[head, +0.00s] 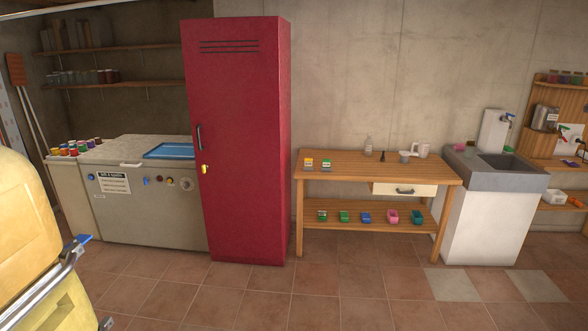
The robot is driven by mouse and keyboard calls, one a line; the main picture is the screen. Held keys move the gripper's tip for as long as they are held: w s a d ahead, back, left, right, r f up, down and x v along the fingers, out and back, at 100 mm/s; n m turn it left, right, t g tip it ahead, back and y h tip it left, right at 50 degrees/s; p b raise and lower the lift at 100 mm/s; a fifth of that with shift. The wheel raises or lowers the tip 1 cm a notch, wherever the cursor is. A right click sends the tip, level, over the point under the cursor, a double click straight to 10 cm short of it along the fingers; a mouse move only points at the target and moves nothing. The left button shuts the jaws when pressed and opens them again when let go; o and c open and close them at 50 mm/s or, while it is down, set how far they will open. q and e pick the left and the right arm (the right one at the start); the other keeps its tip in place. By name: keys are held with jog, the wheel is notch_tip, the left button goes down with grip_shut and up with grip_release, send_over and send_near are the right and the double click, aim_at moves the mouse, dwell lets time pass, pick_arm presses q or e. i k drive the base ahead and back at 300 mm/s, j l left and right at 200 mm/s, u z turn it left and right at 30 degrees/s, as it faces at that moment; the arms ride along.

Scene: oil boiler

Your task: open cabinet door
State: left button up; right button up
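A tall red metal cabinet (240,120) stands against the back wall, left of the middle in the head view. Its front door is closed, with dark vent slots near the top. A dark vertical handle (199,137) sits on the door's left edge. A yellow lock or key piece (204,169) is just below the handle. Neither of my grippers shows in the head view, so nothing touches the door.
A grey machine (150,210) with a blue tray (170,151) stands left of the cabinet. A wooden table (440,172) with a drawer (404,189) and small boxes stands right, then a sink (505,163). A yellow object (25,230) fills the lower left. The tiled floor is clear.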

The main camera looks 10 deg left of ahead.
aim_at(232, 65)
jog(key=i+u, duration=0.15)
jog(key=i, duration=0.4)
jog(key=i+u, duration=0.15)
jog(key=i, duration=0.45)
jog(key=i+l+u, duration=0.2)
jog(key=i, duration=0.35)
jog(key=i+l+u, duration=0.15)
jog(key=i, duration=0.4)
jog(key=l, duration=0.1)
